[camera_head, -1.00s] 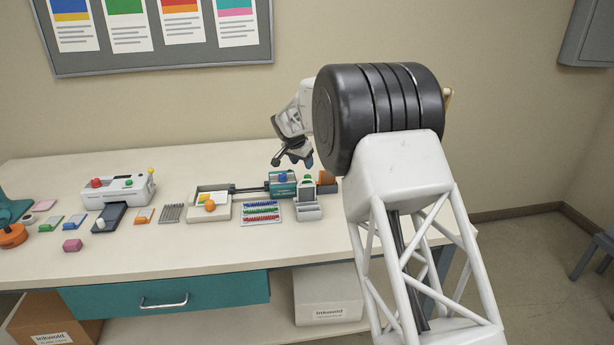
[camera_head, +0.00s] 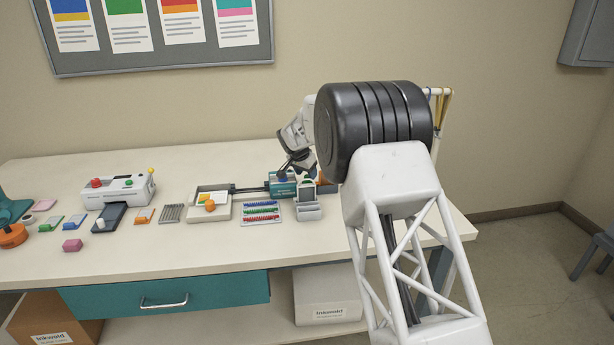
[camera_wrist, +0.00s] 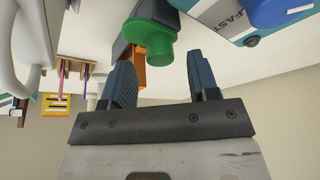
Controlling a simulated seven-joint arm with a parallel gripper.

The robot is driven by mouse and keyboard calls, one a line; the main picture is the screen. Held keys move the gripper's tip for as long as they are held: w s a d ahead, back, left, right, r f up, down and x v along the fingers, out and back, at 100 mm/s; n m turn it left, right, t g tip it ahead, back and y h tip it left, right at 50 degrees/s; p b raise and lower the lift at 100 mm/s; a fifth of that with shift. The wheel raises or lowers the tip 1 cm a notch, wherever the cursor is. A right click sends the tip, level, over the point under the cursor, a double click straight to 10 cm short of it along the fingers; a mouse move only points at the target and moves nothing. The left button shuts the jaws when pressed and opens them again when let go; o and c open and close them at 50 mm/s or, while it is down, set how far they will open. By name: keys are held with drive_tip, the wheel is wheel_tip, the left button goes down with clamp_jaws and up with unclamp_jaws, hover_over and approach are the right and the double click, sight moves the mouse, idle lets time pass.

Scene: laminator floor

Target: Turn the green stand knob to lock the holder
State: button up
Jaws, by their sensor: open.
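The green knob (camera_wrist: 150,38) shows large at the top middle of the wrist view, on a dark grey stand part. My gripper (camera_wrist: 161,62) is open, its two dark fingers pointing toward the knob. The knob appears just beyond the fingertips, nearer the left finger; I see no contact. In the head view, my gripper (camera_head: 292,166) is low over the bench, close to the grey stand (camera_head: 308,206) and the teal machine (camera_head: 282,189). The knob is hard to make out there. Which part is the holder, I cannot tell.
The teal machine's blue knob (camera_wrist: 282,10) lies right of the green knob in the wrist view. An orange block (camera_wrist: 138,56) is behind the knob. A rack of coloured pieces (camera_head: 261,213) and a tray (camera_head: 194,207) stand left of the stand.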

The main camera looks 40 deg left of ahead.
drive_tip(key=shift+x, duration=0.85)
drive_tip(key=c, duration=0.9)
